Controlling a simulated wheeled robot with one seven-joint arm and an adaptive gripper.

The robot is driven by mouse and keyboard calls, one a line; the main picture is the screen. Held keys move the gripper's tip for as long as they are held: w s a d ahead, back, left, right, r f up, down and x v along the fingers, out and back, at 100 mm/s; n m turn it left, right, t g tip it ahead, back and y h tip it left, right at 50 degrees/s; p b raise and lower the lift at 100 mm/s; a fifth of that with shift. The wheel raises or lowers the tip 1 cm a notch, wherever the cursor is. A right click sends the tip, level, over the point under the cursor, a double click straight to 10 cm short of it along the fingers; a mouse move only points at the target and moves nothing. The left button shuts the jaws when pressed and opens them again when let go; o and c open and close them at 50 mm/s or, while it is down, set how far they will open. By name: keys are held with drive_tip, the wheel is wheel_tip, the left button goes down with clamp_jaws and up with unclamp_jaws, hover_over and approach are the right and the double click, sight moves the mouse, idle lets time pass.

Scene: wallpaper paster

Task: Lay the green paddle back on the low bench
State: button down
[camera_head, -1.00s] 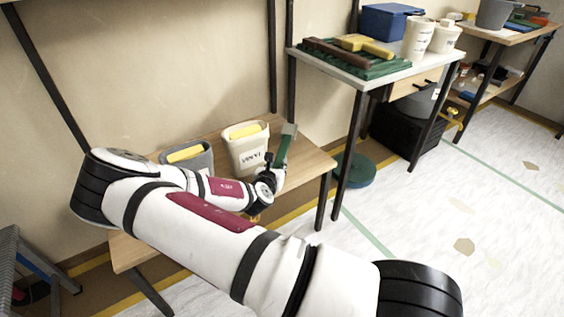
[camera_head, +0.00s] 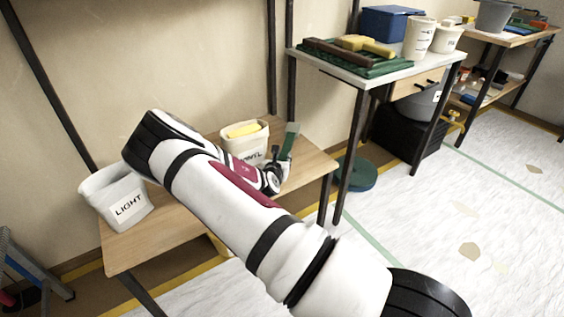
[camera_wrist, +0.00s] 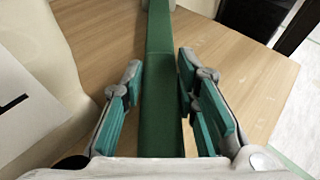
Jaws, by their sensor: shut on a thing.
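The green paddle (camera_head: 289,144) is at the right end of the low wooden bench (camera_head: 160,238), beside a cream bin. My gripper (camera_head: 277,168) is at the paddle's near end, partly covered by my arm. In the wrist view the paddle (camera_wrist: 160,50) runs away from me between the two teal-padded fingers of my gripper (camera_wrist: 161,85), which is shut on it. Bench wood (camera_wrist: 240,75) shows below and on both sides of the paddle. Whether the paddle touches the wood is unclear.
The cream bin (camera_head: 240,149) holds something yellow and stands just left of the paddle. A white bin marked LIGHT (camera_head: 122,202) stands at the bench's left. A taller table (camera_head: 380,78) with tools and tubs stands at the right. The bench's front middle looks clear.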

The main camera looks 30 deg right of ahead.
drive_tip(key=shift+f, duration=0.15)
drive_tip(key=c, duration=1.5)
unclamp_jaws()
drive_tip(key=shift+c, duration=0.2)
